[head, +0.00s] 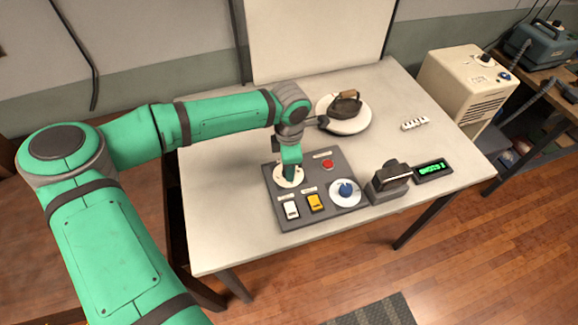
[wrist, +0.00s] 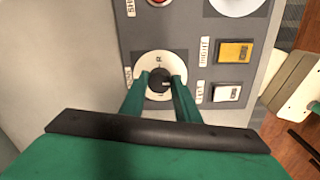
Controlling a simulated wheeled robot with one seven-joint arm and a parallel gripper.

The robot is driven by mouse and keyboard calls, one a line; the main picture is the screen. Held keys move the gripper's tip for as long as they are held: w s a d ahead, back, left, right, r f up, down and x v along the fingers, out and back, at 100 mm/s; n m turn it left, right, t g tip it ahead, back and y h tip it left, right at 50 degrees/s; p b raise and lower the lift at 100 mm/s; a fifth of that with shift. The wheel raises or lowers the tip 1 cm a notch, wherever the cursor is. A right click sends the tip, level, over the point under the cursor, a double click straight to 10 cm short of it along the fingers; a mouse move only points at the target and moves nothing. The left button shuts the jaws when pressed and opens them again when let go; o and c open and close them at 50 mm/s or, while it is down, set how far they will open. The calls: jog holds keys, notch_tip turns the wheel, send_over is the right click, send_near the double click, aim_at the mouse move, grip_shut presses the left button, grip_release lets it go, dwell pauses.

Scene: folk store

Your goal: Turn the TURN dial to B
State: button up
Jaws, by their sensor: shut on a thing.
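The TURN dial is a dark round knob (wrist: 159,80) on a white round plate (wrist: 150,65), set in a grey control panel. A partly covered label stands beside it in the wrist view. One letter shows on the plate's upper edge, too small to read surely. My gripper (wrist: 160,88) is shut on the knob, one green finger on each side. In the head view my gripper (head: 289,172) points down over the dial plate (head: 285,181) and hides the knob. I cannot read which letter the dial points to.
The panel (head: 320,215) also bears a red button (head: 327,165), a white switch (head: 291,209), a yellow switch (head: 316,202) and a blue knob (head: 345,190). Right of it stand a dark device (head: 386,186) and a green display (head: 432,170). A plate with an iron-like object (head: 345,105) lies behind.

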dwell(0.4)
jog(key=o, duration=1)
jog(key=shift+o, duration=0.2)
jog(key=shift+r, duration=0.1)
notch_tip(320, 180, up, 11)
jog(key=shift+s+f, duration=0.2)
jog(key=shift+s, duration=0.1)
